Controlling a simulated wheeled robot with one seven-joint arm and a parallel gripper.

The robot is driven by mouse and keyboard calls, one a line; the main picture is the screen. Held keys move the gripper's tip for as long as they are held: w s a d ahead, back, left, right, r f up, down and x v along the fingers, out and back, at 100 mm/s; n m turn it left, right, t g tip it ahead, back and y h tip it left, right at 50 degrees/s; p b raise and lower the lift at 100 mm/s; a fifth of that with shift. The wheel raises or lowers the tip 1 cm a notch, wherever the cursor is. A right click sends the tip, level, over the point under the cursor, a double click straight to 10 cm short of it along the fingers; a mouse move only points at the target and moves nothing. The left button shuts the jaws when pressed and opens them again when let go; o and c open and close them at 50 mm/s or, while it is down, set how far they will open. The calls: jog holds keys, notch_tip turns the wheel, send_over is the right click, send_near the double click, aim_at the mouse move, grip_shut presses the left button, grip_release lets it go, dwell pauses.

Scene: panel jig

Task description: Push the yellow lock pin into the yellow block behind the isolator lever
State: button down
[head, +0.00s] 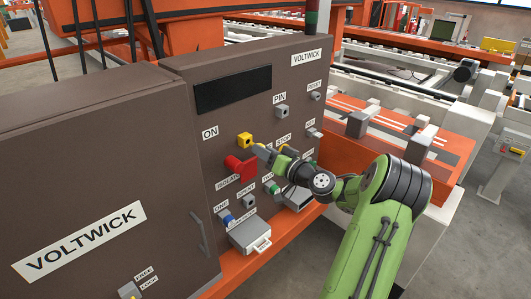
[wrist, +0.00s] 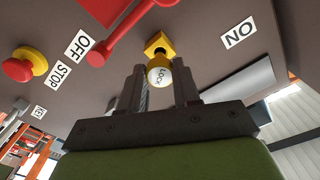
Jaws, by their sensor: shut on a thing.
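The yellow block (head: 244,139) sits on the brown panel by the ON label, above the red isolator lever (head: 240,168). In the wrist view the yellow block (wrist: 157,42) is straight ahead, with the red lever (wrist: 122,32) to its left. My gripper (head: 262,151) is close in front of the block in the head view. In the wrist view my gripper (wrist: 159,82) is shut on the yellow lock pin (wrist: 159,76), its round LOCK face toward the camera. The pin overlaps the block's lower edge. Its far tip is hidden, so I cannot tell whether it is in the hole.
A red button on a yellow base (wrist: 27,64) is by the STOP label. Other small knobs and the PIN holder (head: 282,111) are nearby. My forearm covers part of the panel's right side.

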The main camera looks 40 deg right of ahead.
jog(key=shift+w, duration=1.8)
jog(key=c, duration=0.7)
grip_release()
jog(key=shift+c, duration=0.2)
jog(key=s, duration=1.5)
jog(key=shift+s+d, duration=0.2)
jog(key=shift+s, duration=0.2)
